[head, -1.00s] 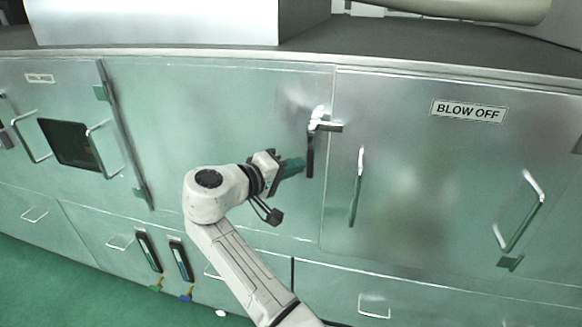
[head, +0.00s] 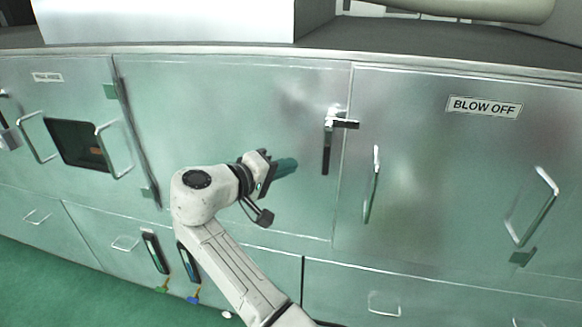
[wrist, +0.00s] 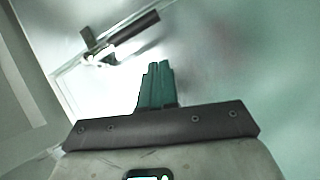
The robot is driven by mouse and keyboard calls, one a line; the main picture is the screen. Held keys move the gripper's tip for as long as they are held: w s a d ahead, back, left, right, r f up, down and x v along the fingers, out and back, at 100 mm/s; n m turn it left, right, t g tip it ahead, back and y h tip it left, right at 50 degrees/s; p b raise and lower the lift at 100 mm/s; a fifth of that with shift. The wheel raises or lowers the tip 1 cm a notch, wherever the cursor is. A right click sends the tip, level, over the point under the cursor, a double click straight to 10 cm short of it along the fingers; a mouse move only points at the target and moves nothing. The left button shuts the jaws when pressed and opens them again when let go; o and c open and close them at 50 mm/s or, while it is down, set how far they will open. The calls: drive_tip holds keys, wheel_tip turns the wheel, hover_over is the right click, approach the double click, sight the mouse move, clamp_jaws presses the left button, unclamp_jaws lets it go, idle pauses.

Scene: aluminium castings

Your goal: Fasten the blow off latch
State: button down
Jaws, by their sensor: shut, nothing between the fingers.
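The BLOW OFF door (head: 450,175) is a metal panel on the right with a black-and-white label (head: 485,106). Its latch (head: 327,140) is at the door's left edge, with a dark handle hanging straight down and a short catch reaching right across the seam. The latch also shows at the upper left of the wrist view (wrist: 130,35). My gripper (head: 290,165) has green fingers, shut and empty, left of and slightly below the latch handle, apart from it. The fingers also show in the wrist view (wrist: 157,82).
The BLOW OFF door has two bar handles (head: 372,185). To the left is another door with a dark window (head: 78,145) and bar handles. Drawers line the bottom (head: 385,303). A countertop edge (head: 440,62) runs above. Green floor shows at lower left.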

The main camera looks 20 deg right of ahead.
drive_tip(key=f+b+v, duration=0.1)
drive_tip(key=b+v, duration=0.1)
drive_tip(key=v, duration=0.6)
drive_tip(key=shift+a+f, duration=0.2)
drive_tip(key=shift+f, duration=0.1)
drive_tip(key=shift+w, duration=0.15)
drive_tip(key=s+d+f+g+y, duration=0.15)
drive_tip(key=s+d+f, duration=0.3)
drive_tip(key=f, duration=0.45)
drive_tip(key=s+d+f+g+y, duration=0.1)
drive_tip(key=s+d+f+y, duration=0.2)
drive_tip(key=s+f, duration=0.35)
drive_tip(key=s+d+f+g+y, duration=0.1)
drive_tip(key=s+d+f+y, duration=0.25)
drive_tip(key=f, duration=0.65)
drive_tip(key=s+d+f+y, duration=0.1)
drive_tip(key=s+f+y, duration=0.2)
drive_tip(key=s, duration=1)
drive_tip(key=s+d+f+m+y, duration=0.1)
drive_tip(key=s+f+y, duration=0.2)
drive_tip(key=s, duration=1)
wheel_tip(320, 180, down, 2)
drive_tip(key=shift+s+f+g+y, duration=0.15)
drive_tip(key=shift+g+y, duration=0.15)
drive_tip(key=shift+g, duration=0.15)
